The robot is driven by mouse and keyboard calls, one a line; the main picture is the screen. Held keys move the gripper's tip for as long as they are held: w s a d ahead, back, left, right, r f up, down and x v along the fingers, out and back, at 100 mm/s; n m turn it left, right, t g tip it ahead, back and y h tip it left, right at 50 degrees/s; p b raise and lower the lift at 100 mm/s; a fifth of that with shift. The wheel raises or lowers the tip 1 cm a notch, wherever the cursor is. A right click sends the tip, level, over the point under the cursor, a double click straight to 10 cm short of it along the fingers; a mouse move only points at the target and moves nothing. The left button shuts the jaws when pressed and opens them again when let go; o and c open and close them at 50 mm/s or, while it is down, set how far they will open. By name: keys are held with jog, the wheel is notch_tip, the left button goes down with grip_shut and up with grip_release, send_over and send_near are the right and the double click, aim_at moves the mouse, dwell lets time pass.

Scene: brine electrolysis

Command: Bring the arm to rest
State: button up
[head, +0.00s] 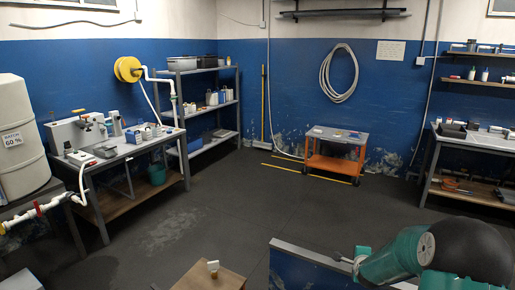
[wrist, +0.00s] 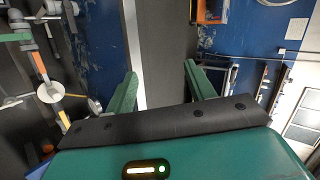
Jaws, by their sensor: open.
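My gripper (wrist: 162,82) shows in the wrist view with its two green fingers apart. Nothing is between the fingers. A dark strip and a thin pale edge lie beyond the gap, with blue surfaces on both sides. In the head view my arm (head: 398,258) is at the lower right, a teal link with a round end beside a black rounded part. It is over or in front of a blue panel with a grey top edge (head: 305,254). I cannot clearly make out the fingers in the head view.
A bench with instruments (head: 130,150) and a white drum (head: 20,135) stand at left. Shelves (head: 205,102) and an orange cart (head: 333,165) stand at the back. Another bench (head: 470,198) is at right. The middle floor (head: 215,205) is clear. A brown-topped surface (head: 205,278) is at the front.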

jog(key=s+a+r+n+g+y, duration=0.1)
jog(key=s+a+r+n, duration=0.5)
jog(key=s+r, duration=0.3)
jog(key=s+a+r+n+g+y, duration=0.1)
jog(key=s+a+r+n+g, duration=0.1)
jog(key=s+a+r+n, duration=0.6)
jog(key=s+a+r+n+g, duration=0.1)
jog(key=s+a+r+n, duration=0.1)
jog(key=s, duration=0.8)
jog(key=s+a+r+n+g, duration=0.1)
jog(key=s+r+n, duration=0.3)
jog(key=s, duration=0.7)
jog(key=shift+s+a+y, duration=0.15)
jog(key=shift+a+y, duration=0.15)
jog(key=shift+a, duration=0.25)
